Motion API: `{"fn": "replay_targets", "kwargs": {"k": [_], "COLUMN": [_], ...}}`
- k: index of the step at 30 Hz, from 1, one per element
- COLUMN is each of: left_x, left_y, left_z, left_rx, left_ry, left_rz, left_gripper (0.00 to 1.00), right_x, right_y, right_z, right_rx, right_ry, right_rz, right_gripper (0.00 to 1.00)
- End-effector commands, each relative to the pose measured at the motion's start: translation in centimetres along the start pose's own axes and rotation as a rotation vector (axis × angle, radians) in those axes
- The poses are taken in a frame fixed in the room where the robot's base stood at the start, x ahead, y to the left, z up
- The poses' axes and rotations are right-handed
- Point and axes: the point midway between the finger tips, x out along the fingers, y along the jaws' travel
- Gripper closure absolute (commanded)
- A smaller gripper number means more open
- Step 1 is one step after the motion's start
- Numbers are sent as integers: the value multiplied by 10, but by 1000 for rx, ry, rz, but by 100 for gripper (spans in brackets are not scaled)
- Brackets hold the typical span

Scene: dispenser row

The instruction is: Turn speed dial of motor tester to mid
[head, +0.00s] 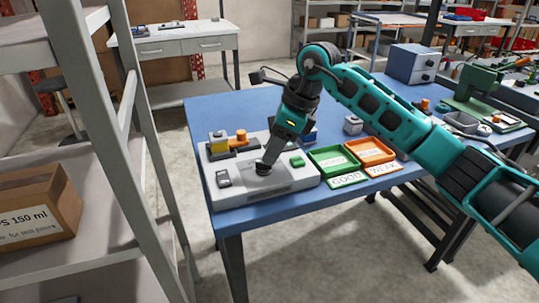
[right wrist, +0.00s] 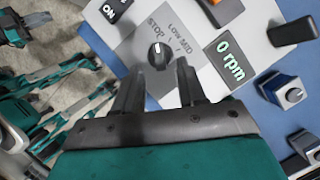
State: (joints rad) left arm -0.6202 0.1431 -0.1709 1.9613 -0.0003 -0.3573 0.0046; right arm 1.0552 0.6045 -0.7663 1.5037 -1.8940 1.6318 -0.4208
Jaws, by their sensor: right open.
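The motor tester (head: 285,181) is a white box on the near left of the blue table. Its black round speed dial (right wrist: 160,57) has a white pointer mark aimed up toward the STOP label. The LOW and MID labels sit right of STOP. The green display (right wrist: 230,59) reads 0 rpm. My right gripper (right wrist: 160,75) is open, its two fingers spread either side of the dial's near edge; I cannot tell if they touch it. In the head view the right gripper (head: 263,168) points down over the tester and hides the dial.
A black ON switch (head: 223,178) is on the tester's left. A green GOOD tray (head: 347,172) and an orange WEAK tray (head: 391,160) stand to its right. A grey shelf (head: 75,110) rises at the left.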

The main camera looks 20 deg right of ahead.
Motion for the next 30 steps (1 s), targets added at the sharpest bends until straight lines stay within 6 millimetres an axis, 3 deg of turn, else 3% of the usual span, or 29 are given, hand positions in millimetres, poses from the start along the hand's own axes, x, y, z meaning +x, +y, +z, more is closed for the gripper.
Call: {"fn": "replay_targets", "kwargs": {"k": [6, 17, 30], "left_x": [0, 0, 0], "left_y": [0, 1, 1], "left_z": [0, 0, 0], "left_rx": [0, 0, 1], "left_ry": [1, 0, -2], "left_rz": [1, 2, 2], "left_gripper": [100, 100, 100], "right_x": [24, 27, 27], "right_y": [0, 0, 0], "right_z": [0, 0, 0], "right_rx": [1, 0, 1], "right_ry": [-1, -1, -1], "right_rz": [2, 0, 0], "right_gripper": [60, 61, 100]}}
